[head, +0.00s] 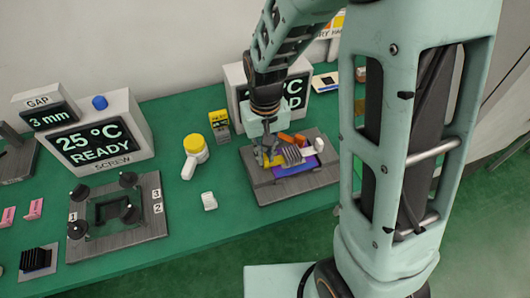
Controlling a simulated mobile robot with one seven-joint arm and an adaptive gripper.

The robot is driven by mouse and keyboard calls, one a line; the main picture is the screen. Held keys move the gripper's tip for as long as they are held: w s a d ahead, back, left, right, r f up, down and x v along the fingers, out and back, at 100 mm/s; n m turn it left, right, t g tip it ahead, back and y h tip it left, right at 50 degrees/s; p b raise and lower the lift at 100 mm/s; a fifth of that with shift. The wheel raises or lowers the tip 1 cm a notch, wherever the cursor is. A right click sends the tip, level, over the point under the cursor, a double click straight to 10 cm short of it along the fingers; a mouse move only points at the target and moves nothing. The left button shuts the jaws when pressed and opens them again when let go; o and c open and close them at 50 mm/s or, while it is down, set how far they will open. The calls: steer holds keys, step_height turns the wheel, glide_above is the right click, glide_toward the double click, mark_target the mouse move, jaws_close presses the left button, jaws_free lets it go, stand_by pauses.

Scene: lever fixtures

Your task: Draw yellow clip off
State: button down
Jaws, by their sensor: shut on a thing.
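A lever fixture (325,177) with a grey base stands near the table's right part. It carries a blue-purple plate (284,171), a grey finned block (291,155) and an orange piece (286,138). My gripper (268,154) points down over the fixture's left side, left of the finned block. It is shut on the yellow clip (272,160), which shows in part between and below the fingers. Whether the clip still touches the fixture cannot be told.
A clamp frame (117,215) and a display reading 25 °C READY (95,140) are farther left. Another display stands behind my gripper.

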steer(key=a, duration=0.2)
steer(key=s+a, duration=0.1)
steer(key=a, duration=0.2)
steer(key=shift+s, duration=0.15)
steer(key=c, duration=2)
jaws_free()
steer(key=shift+o, duration=0.2)
step_height(320, 180, up, 12)
